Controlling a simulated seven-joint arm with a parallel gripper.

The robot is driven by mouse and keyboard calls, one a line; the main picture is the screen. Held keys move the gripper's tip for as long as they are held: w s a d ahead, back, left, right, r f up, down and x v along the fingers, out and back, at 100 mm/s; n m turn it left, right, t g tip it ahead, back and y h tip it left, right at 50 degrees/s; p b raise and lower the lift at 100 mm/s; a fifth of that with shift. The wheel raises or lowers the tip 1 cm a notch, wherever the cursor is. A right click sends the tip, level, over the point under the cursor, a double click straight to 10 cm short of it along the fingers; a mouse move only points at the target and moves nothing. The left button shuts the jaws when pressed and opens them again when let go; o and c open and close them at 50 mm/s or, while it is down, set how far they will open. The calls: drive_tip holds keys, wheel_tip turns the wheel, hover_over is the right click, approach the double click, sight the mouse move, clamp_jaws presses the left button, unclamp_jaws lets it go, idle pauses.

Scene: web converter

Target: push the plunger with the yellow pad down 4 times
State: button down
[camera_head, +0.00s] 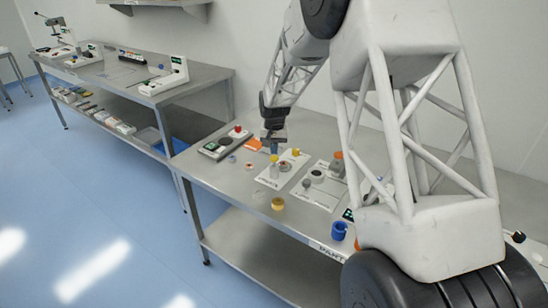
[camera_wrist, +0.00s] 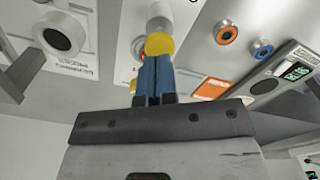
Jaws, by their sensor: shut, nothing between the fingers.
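The plunger's yellow pad (camera_wrist: 160,44) sits at the tips of my gripper (camera_wrist: 155,58) in the wrist view, with a pale grey cylinder (camera_wrist: 159,12) just past it. My gripper's two blue fingers are shut together, with nothing between them. In the head view my gripper (camera_head: 274,154) points down over the white plate (camera_head: 287,176) on the bench. The fingertips overlap the pad in the picture; I cannot tell whether they touch it or how far down the plunger is.
Another yellow knob (camera_head: 296,152) stands close to my gripper's right. A yellow cup (camera_head: 277,203) and a blue cup (camera_head: 339,230) are near the bench's front edge. An orange pad (camera_head: 253,144) and a grey control box (camera_head: 226,143) lie to the left.

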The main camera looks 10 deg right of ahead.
drive_tip(key=shift+f, duration=2)
drive_tip(key=shift+r, duration=2.25)
drive_tip(key=shift+f, duration=2.05)
idle(0.5)
drive_tip(key=shift+r, duration=2.05)
